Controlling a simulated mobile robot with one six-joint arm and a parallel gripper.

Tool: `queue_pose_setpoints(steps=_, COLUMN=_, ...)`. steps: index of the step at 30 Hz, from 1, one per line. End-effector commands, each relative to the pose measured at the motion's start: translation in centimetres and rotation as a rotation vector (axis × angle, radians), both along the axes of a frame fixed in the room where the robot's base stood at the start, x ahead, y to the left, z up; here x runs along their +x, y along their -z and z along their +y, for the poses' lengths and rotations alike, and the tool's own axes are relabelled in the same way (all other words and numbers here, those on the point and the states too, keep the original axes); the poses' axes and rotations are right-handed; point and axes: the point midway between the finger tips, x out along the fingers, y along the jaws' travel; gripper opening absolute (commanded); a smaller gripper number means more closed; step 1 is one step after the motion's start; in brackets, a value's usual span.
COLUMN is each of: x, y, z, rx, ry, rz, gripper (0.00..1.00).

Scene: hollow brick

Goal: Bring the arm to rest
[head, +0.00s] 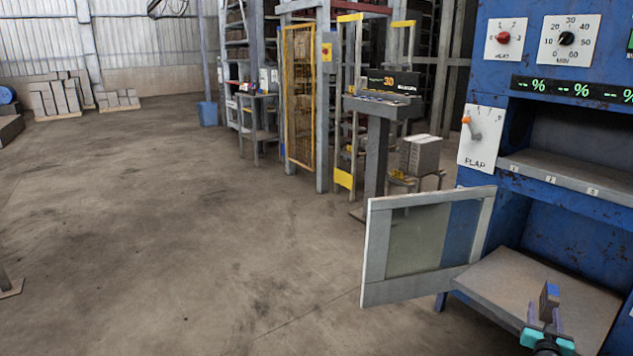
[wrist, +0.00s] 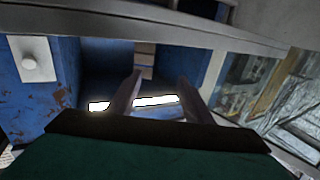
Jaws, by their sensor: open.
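My gripper (head: 544,314) is at the lower right of the head view, over the grey shelf (head: 500,285) of the blue machine's lower opening. Its two fingers are apart. In the wrist view my gripper (wrist: 159,78) also has its fingers apart, with no object clasped between them. A small blue and brown block (head: 550,296) shows just beyond the fingertips in the head view; I cannot tell whether it touches them. Most of my arm is out of view.
The blue machine (head: 483,208) stands at the right, with dials and a flap lever. Its glazed door (head: 425,245) hangs open left of the shelf. A stand (head: 377,150) and a grey block (head: 420,155) are behind. Wide floor on the left is clear.

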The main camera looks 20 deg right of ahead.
Motion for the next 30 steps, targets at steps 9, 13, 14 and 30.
queue_pose_setpoints(steps=9, x=9.8, y=-0.5, z=7.9, rx=0.033, ry=-0.149, rz=0.019, gripper=0.46)
queue_pose_setpoints(steps=13, x=13.6, y=-0.2, z=12.1, rx=0.051, ry=-0.216, rz=0.029, gripper=0.46)
queue_pose_setpoints(steps=14, x=14.3, y=-0.2, z=13.1, rx=0.056, ry=-0.231, rz=0.031, gripper=0.46)
queue_pose_setpoints(steps=30, x=23.8, y=2.5, z=32.0, rx=0.203, ry=-0.423, rz=0.118, gripper=0.46)
